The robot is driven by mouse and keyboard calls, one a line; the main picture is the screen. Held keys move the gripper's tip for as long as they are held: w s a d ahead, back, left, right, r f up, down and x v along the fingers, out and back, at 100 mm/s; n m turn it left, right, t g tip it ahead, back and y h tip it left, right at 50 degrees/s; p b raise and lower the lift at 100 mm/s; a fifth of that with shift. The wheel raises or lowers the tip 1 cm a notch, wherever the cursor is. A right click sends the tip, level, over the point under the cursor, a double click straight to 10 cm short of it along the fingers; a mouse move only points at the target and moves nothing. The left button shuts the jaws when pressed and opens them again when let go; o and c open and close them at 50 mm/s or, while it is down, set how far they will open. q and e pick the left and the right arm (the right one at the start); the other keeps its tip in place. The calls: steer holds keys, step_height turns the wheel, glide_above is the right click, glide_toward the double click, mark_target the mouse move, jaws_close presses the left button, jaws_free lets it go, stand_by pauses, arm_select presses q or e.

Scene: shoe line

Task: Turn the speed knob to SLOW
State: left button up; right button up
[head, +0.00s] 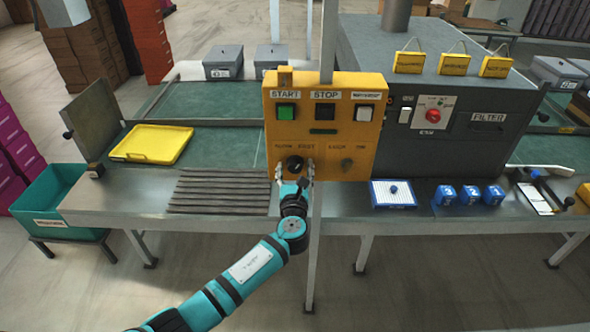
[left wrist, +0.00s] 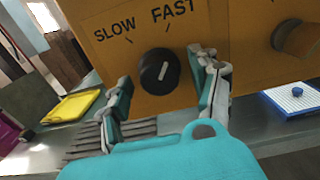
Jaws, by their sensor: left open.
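The speed knob (head: 295,163) is a round black dial on the yellow control panel (head: 333,101), under the words SLOW and FAST. In the left wrist view the knob (left wrist: 159,71) has a white line tilted up and slightly right, towards the FAST mark. My left gripper (head: 293,174) is just below the knob in the head view. In the left wrist view my left gripper (left wrist: 160,95) is open, with one finger on each side of the knob and gaps between. My right gripper is not seen.
A second knob (left wrist: 298,38) sits right of the speed knob. Above are a green START button (head: 286,112), a black STOP button (head: 323,112) and a white button (head: 364,113). A yellow tray (head: 152,144) is left; a blue-edged board (head: 393,194) and blue blocks are right.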

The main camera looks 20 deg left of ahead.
arm_select(q)
steer(key=c, duration=1.2)
steer(key=n+b, duration=0.2)
steer(key=n, duration=0.1)
steer(key=shift+f+n+b, duration=0.2)
steer(key=shift+n+b, duration=0.1)
steer(key=n+b, duration=0.2)
steer(key=n, duration=0.1)
steer(key=shift+n, duration=0.3)
steer(key=n+b, duration=0.2)
steer(key=n, duration=0.1)
steer(key=shift+d+n, duration=0.1)
steer(key=shift+n, duration=0.2)
steer(key=shift+r+n+b, duration=0.15)
steer(key=shift+n+b, duration=0.85)
steer(key=shift+n, duration=0.5)
